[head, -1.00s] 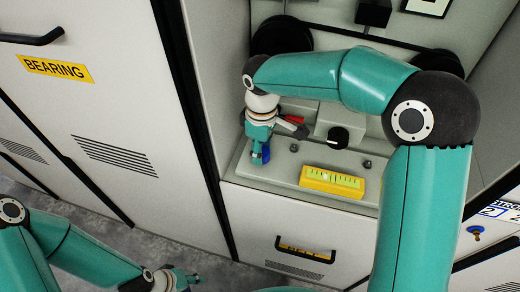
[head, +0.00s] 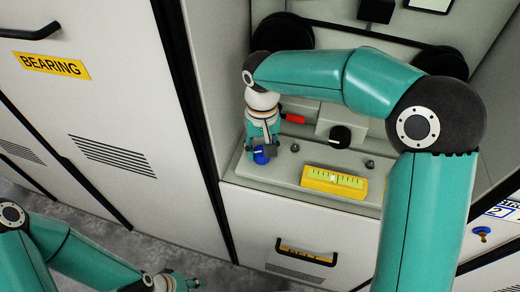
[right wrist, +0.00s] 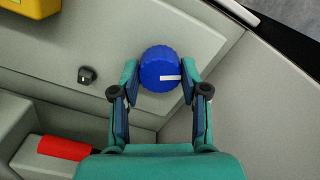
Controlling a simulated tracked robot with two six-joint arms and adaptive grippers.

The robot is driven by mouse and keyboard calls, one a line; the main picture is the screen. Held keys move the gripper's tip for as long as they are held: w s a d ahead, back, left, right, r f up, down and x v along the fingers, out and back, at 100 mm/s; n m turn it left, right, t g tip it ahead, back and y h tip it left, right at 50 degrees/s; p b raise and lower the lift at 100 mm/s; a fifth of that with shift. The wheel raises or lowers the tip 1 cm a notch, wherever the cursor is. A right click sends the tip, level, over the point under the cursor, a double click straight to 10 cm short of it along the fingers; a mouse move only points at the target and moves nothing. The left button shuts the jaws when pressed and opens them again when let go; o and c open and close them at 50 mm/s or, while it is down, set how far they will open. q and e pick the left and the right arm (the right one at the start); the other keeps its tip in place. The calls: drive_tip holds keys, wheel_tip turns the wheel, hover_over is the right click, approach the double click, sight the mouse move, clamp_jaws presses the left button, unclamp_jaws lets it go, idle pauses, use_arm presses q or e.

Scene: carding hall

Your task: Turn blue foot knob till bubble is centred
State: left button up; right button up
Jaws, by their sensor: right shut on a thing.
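The blue foot knob (head: 260,157) sits at the left end of the pale machine ledge. In the right wrist view the knob (right wrist: 157,64) is round and ridged, with a white mark pointing right. My right gripper (right wrist: 160,82) is shut on it, one finger at each side. In the head view my right gripper (head: 262,146) hides part of the knob. The yellow level (head: 334,183) has a green vial with dark ticks; a pale bubble shows near its middle, too small to place exactly. My left gripper (head: 180,283) is low at the left, partly cut off, its fingers unclear.
A red piece (head: 295,118) is close behind my right gripper. A cabinet marked BEARING (head: 52,65) stands left. A drawer handle (head: 306,252) is below the ledge.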

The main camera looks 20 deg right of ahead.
sight(261, 150)
drive_tip(key=m, duration=0.5)
drive_tip(key=shift+w+r+b, duration=0.15)
drive_tip(key=shift+w+b, duration=0.1)
drive_tip(key=shift+b, duration=0.1)
drive_tip(key=shift+m, duration=0.3)
drive_tip(key=o, duration=1)
drive_tip(key=shift+o, duration=0.7)
wheel_tip(261, 150, up, 12)
